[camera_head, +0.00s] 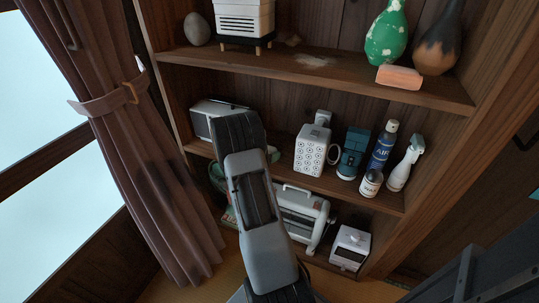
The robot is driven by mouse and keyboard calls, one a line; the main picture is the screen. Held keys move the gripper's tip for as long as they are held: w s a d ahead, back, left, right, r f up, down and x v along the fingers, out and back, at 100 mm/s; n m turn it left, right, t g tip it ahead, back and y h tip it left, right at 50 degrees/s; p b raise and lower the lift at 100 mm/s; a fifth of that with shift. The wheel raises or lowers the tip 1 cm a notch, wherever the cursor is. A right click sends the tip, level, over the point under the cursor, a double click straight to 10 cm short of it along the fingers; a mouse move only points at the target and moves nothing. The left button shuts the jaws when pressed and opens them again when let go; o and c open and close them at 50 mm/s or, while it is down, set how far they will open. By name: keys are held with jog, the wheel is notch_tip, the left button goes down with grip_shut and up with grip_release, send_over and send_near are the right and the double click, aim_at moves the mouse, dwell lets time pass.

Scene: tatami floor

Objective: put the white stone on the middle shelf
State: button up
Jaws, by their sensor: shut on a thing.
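The shelf unit has a top shelf (330,75), a middle shelf (345,182) and a lower level. No clearly white stone shows. A grey, egg-shaped stone (197,28) lies at the left end of the top shelf. My arm rises from the bottom of the picture and covers part of the middle shelf and lower level. My gripper and anything in it cannot be made out; they may be hidden behind the arm.
On the middle shelf, a radio-like box (213,115) stands left and a white perforated box (313,150) centre. A curtain (150,150) hangs left.

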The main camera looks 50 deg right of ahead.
jog(key=shift+f, duration=0.3)
jog(key=shift+f, duration=0.15)
jog(key=o, duration=1)
